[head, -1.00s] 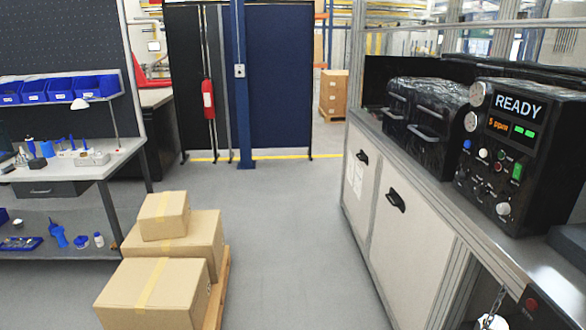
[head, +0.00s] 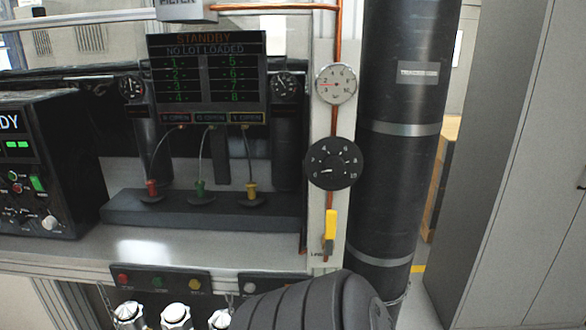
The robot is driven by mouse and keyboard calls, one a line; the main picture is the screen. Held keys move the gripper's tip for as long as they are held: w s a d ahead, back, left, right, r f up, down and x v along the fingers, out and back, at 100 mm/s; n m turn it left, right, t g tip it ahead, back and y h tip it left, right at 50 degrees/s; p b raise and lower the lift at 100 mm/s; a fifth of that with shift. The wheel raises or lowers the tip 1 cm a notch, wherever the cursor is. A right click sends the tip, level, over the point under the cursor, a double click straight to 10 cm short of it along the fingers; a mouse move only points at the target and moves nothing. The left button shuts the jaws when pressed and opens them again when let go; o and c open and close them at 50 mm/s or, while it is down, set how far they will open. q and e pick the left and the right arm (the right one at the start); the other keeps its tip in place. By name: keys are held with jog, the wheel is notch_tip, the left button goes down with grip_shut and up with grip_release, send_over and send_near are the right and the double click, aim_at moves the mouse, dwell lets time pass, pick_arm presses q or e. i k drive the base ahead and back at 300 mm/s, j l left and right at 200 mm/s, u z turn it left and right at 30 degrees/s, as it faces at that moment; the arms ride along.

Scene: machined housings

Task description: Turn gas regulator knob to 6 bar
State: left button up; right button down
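The black round regulator knob (head: 333,163) is mounted on a pale upright panel at right of centre in the head view. Its face has white numbers from 0 to 10, and a small white mark points to the lower left, near the low end of the scale. A white pressure gauge (head: 336,84) sits just above it, its red needle pointing left; the exact reading is too small to tell. Neither gripper is in view, and nothing touches the knob.
A yellow valve handle (head: 331,230) hangs upright below the knob on the copper pipe (head: 337,30). A thick black column (head: 400,130) stands close on the right. A STANDBY display (head: 207,80) is left. A dark ribbed shape (head: 310,305), seemingly my arm, covers the bottom middle.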

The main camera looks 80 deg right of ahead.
aim_at(335, 166)
jog(key=j+z, duration=0.15)
jog(key=z, duration=2.6)
